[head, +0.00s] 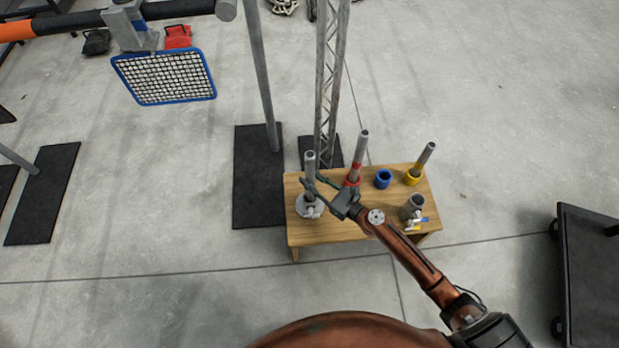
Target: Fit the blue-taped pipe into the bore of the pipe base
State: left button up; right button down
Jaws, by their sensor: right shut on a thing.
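My right gripper (314,188) is shut on a grey pipe (310,163) at the left end of the wooden table. The pipe stands about upright, and its top sticks up above the fingers. I cannot make out blue tape on it; the fingers cover part of it. The grey round pipe base (309,208) is directly below the gripper. The pipe's lower end meets or overlaps the base in this view, and I cannot tell how deep it sits in the bore. An empty blue ring holder (383,179) stands on the table. My left gripper is out of view.
On the wooden table (340,231) stand a red-banded pipe (360,150), a pipe (427,154) in a yellow ring holder (413,178), and a grey fitting (415,203) with small valves. A lattice truss (329,90) rises behind the table. A dark cart (590,270) is at right.

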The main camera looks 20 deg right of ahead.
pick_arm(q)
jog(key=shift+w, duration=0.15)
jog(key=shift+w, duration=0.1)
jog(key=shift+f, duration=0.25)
pick_arm(e)
jog(key=shift+f, duration=0.25)
jog(key=c, duration=1.6)
grip_release()
jog(key=v, duration=1.2)
jog(key=shift+r, duration=0.1)
